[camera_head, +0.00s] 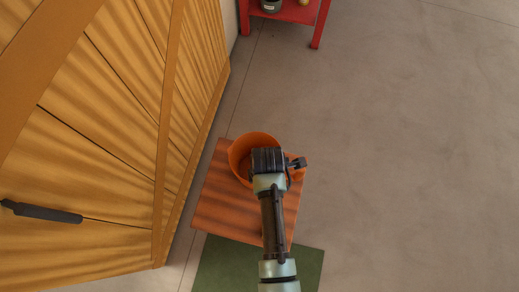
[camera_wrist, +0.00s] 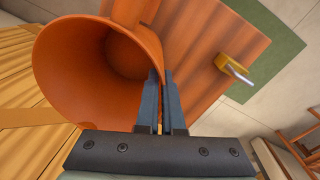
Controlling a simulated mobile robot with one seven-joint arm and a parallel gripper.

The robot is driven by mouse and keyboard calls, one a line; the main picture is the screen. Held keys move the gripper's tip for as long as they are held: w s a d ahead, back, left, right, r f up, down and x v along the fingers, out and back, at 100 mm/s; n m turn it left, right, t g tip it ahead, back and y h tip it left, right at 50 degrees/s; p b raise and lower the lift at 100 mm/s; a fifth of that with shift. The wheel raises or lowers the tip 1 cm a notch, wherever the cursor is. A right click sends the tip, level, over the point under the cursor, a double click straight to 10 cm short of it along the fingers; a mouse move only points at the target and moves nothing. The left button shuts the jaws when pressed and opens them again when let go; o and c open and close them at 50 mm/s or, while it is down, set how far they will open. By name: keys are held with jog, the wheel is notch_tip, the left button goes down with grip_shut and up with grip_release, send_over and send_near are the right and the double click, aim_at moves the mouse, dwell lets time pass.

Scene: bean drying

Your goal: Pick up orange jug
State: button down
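The orange jug (camera_head: 240,150) is at the far end of a small reddish-brown wooden table (camera_head: 225,205) in the head view. I cannot tell if its base touches the tabletop. In the wrist view the jug (camera_wrist: 70,70) fills the upper left, with its open mouth toward the camera. My gripper (camera_head: 272,160) is over the jug's right side; in the wrist view the two fingers (camera_wrist: 161,85) are close together, with the jug's wall in the narrow gap between them. One finger is inside the jug and one outside. My arm hides part of the jug and table.
A yellow, padlock-like item (camera_wrist: 229,64) lies on the tabletop beside the jug. A wooden plank wall (camera_head: 110,130) with a dark handle (camera_head: 40,212) stands close on the left. A green mat (camera_head: 215,265) lies near the table. A red stand (camera_head: 300,12) is at the back; the right floor is clear.

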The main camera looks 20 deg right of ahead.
jog(key=shift+r, duration=0.1)
notch_tip(320, 180, up, 10)
jog(key=shift+f+b, duration=0.1)
jog(key=shift+b, duration=0.4)
dwell(0.4)
